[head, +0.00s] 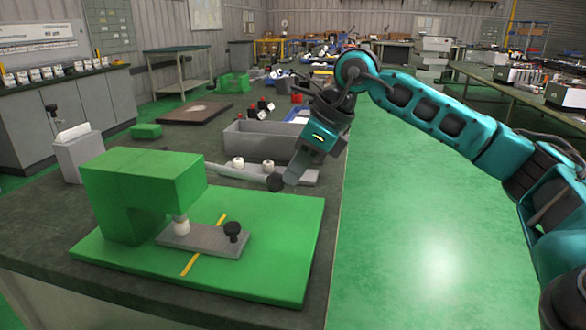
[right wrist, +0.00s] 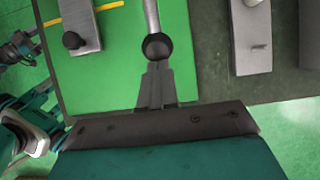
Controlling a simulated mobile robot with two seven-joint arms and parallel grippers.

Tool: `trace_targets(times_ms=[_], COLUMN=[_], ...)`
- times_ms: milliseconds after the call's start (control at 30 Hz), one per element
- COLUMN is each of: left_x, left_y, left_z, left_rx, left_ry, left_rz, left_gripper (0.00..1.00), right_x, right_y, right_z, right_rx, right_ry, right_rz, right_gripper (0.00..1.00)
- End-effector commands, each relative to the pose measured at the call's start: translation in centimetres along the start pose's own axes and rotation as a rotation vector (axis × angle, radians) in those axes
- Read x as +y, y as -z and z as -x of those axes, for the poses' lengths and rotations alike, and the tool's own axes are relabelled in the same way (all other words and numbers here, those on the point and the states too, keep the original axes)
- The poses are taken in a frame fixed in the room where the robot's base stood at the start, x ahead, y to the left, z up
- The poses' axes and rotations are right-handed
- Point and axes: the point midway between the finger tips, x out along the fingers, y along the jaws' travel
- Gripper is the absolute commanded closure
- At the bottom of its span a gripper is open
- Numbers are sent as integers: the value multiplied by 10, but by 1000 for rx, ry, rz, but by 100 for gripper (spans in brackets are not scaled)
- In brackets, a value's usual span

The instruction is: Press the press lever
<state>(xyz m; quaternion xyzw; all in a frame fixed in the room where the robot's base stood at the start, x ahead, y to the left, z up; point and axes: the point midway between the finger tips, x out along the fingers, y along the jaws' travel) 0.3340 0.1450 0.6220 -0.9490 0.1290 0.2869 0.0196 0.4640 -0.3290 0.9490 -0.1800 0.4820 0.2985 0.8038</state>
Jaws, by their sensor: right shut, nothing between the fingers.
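The green press (head: 140,185) stands on a green base plate (head: 285,225) on the workbench. Its press lever (head: 238,173) is a grey rod sticking out to the right, roughly level, ending in a black ball knob (head: 275,183). In the right wrist view the lever's knob (right wrist: 157,47) is just ahead of the fingertips. My right gripper (head: 292,176) is shut and empty, right beside the knob; it also shows in the right wrist view (right wrist: 155,72). I cannot tell whether the fingertips touch the knob. My left gripper is not in view.
A grey plate with a black knob (head: 232,231) lies under the press, crossing a yellow stripe. Behind the lever are a grey plate with white knobs (head: 300,175) and a grey bin (head: 250,142). The floor (head: 430,220) right of the bench is clear.

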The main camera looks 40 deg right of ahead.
Motion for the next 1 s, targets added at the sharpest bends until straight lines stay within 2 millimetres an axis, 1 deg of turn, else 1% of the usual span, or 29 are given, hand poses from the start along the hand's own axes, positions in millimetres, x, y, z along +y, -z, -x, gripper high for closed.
trace_targets(times_ms=[33,67,100,133,300,400,500,700,1000], left_x=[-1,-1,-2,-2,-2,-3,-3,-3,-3], left_y=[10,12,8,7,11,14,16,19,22], left_z=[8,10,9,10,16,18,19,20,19], left_rx=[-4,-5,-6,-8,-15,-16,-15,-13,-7], left_ry=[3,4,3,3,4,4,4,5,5], left_rz=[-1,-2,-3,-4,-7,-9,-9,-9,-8], left_gripper=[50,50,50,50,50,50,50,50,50], right_x=[-3,-4,-4,-4,-4,-4,-4,-4,-4], right_y=[-7,-9,-6,-5,-3,-1,-1,0,0], right_z=[19,26,33,41,80,97,109,118,118], right_rx=[-6,-10,-11,-11,-14,-14,-15,-16,-16], right_ry=[6,9,12,12,14,13,13,13,13], right_rz=[-1,0,0,0,-2,-1,0,0,0], right_gripper=[100,100,100,100,100,100,100,100,100])
